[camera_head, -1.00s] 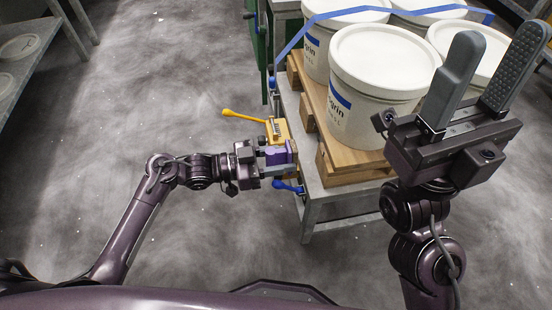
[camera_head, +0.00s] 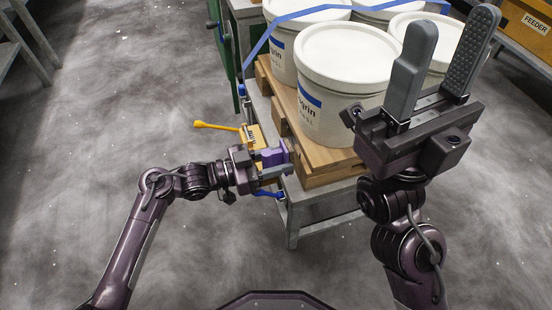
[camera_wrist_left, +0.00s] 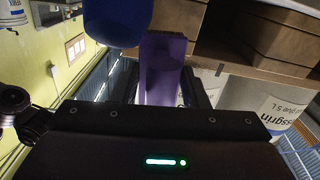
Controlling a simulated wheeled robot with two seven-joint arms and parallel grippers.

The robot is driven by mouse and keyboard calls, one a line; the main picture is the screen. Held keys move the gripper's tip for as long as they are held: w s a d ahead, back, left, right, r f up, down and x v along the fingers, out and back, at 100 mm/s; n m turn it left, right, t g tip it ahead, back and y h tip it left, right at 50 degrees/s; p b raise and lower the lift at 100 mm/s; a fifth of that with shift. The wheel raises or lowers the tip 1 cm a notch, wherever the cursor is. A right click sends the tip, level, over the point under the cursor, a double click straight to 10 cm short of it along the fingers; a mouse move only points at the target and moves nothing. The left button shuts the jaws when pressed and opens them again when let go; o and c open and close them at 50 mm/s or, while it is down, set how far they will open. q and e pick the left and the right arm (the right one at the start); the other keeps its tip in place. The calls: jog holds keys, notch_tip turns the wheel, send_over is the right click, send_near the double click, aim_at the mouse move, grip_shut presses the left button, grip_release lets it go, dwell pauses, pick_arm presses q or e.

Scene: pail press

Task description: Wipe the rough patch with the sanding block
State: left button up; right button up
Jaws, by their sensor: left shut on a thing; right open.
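A purple block (camera_head: 270,157), which I take for the sanding block, is between the fingers of my left gripper (camera_head: 274,164). The gripper is shut on it. In the left wrist view the purple block (camera_wrist_left: 162,68) stands out ahead of the gripper, close to wooden boards. In the head view the block is at the near left corner of the wooden pallet (camera_head: 325,166); I cannot tell whether it touches the wood. I cannot make out the rough patch. My right gripper (camera_head: 450,45) is open and empty, raised in front of the pails.
White lidded pails (camera_head: 345,65) with a blue strap (camera_head: 300,14) stand on the pallet. The pallet rests on a grey metal table (camera_head: 318,208). A yellow lever (camera_head: 215,125) and a blue handle (camera_head: 268,194) stick out beside my left gripper.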

pick_arm(q)
jog(key=shift+x, duration=0.95)
dwell(0.3)
